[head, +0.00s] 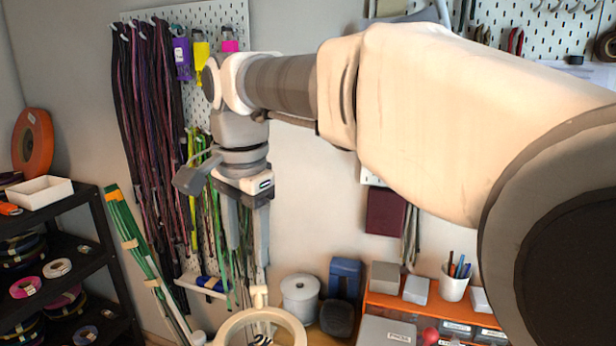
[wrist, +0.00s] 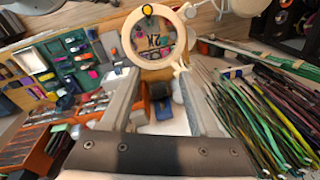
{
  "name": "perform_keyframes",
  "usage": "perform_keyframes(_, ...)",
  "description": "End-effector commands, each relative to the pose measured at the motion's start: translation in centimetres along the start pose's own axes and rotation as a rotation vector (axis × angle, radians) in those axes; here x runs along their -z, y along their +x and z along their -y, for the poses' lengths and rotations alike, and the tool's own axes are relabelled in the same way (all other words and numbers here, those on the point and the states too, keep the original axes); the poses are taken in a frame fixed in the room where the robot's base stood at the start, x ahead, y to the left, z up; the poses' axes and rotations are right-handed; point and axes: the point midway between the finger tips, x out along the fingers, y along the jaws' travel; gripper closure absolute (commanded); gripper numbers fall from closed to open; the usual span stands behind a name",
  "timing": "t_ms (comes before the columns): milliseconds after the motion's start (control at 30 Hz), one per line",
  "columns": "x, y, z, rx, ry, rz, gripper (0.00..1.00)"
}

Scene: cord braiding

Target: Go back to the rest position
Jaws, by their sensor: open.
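My gripper (head: 247,255) hangs with its fingers pointing down in the left-centre of the head view, in front of the pegboard and its hanging cords. Its two fingers are apart with nothing between them. It also shows in the wrist view (wrist: 160,78), the fingers spread on either side. A pale ring-shaped magnifier (head: 298,327) lies below the gripper, apart from it; the same ring shows in the wrist view (wrist: 126,47) beyond the fingertips. My arm covers much of the right of the head view.
Dark purple cords (head: 150,130) and green cords hang on the white pegboard (head: 205,15). A black shelf (head: 90,270) with spools stands left. A white roll (head: 300,297), a blue item (head: 345,275) and an orange organiser (head: 385,300) sit on the bench. Bare wall lies right of the gripper.

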Motion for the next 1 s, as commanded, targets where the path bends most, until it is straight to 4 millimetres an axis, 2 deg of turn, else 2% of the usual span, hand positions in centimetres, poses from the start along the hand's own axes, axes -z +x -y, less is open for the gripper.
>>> perform_keyframes(33, 1.0, -0.1, -2.2, 0.019, -0.028, -0.017, 0.38)
perform_keyframes(300, 3.7, 0.9, -12.7, 0.091, -0.245, -0.130, 0.38)
perform_keyframes(600, 3.3, 4.8, -23.5, 0.102, -0.478, -0.289, 0.38)
perform_keyframes(700, 2.8, 6.3, -25.9, 0.093, -0.540, -0.333, 0.38)
perform_keyframes(800, 2.3, 7.5, -27.5, 0.082, -0.586, -0.362, 0.38)
perform_keyframes(1000, 1.9, 8.4, -28.6, 0.072, -0.623, -0.384, 0.38)
